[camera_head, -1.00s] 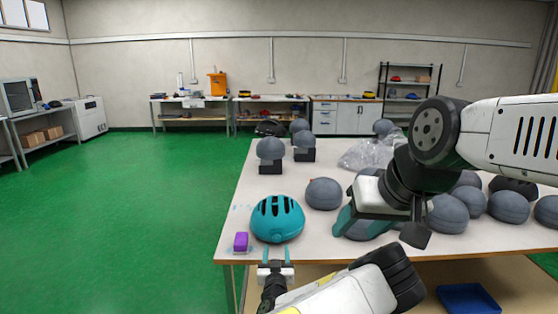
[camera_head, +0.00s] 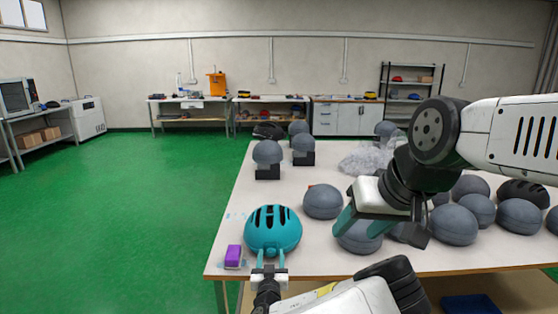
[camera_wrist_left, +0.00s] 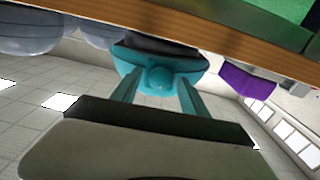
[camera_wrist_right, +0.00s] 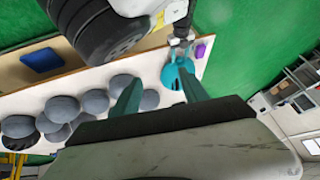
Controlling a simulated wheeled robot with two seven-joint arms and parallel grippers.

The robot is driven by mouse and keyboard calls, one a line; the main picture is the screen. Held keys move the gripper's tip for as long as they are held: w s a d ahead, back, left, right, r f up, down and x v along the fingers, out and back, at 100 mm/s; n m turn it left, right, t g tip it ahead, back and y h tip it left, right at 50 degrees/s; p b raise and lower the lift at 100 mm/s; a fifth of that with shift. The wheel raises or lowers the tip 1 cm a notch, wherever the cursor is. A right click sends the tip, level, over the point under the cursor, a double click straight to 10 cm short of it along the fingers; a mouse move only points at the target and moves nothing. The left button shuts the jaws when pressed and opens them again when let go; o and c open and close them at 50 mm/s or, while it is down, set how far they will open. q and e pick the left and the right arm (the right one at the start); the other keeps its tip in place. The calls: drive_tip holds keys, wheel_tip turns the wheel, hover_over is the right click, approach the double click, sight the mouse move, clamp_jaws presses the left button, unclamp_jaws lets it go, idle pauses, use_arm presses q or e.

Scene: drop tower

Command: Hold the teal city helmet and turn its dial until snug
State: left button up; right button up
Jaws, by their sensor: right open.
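The teal helmet (camera_head: 273,228) sits upright on the near left part of the table, its dark vents facing up. Its round teal dial (camera_wrist_left: 160,78) sticks out from the near edge in the left wrist view. My left gripper (camera_head: 270,258) is at that near edge. Its two teal fingers stand apart on either side of the dial, with gaps showing, so it looks open; contact cannot be told. My right gripper (camera_head: 360,224) is open and empty above the table, to the right of the helmet. The helmet also shows in the right wrist view (camera_wrist_right: 177,76).
A purple block (camera_head: 233,256) lies left of the helmet near the table corner. Grey head forms (camera_head: 323,202) crowd the table's right side, several of them near my right gripper. Clear plastic wrap (camera_head: 365,160) lies farther back. The table's (camera_head: 225,268) front edge is close to my left gripper.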

use_arm(q)
drive_tip(key=c, duration=1)
use_arm(e)
drive_tip(key=c, duration=0.3)
drive_tip(key=shift+w+r, duration=0.15)
drive_tip(key=shift+w, duration=0.15)
drive_tip(key=c, duration=0.3)
drive_tip(key=shift+n, duration=0.7)
drive_tip(key=w+r, duration=0.1)
drive_tip(key=w, duration=0.3)
drive_tip(key=w+a+r, duration=0.1)
drive_tip(key=w, duration=0.3)
drive_tip(key=w+a+r, duration=0.1)
drive_tip(key=w, duration=0.3)
drive_tip(key=shift+w+r, duration=0.35)
clamp_jaws()
drive_tip(key=n+g, duration=0.1)
drive_tip(key=n, duration=0.3)
hover_over(275, 207)
wheel_tip(275, 207, down, 17)
drive_tip(key=shift+y, duration=0.3)
drive_tip(key=shift+a+f, duration=0.1)
drive_tip(key=shift+f, duration=3.55)
drive_tip(key=shift+f, duration=0.45)
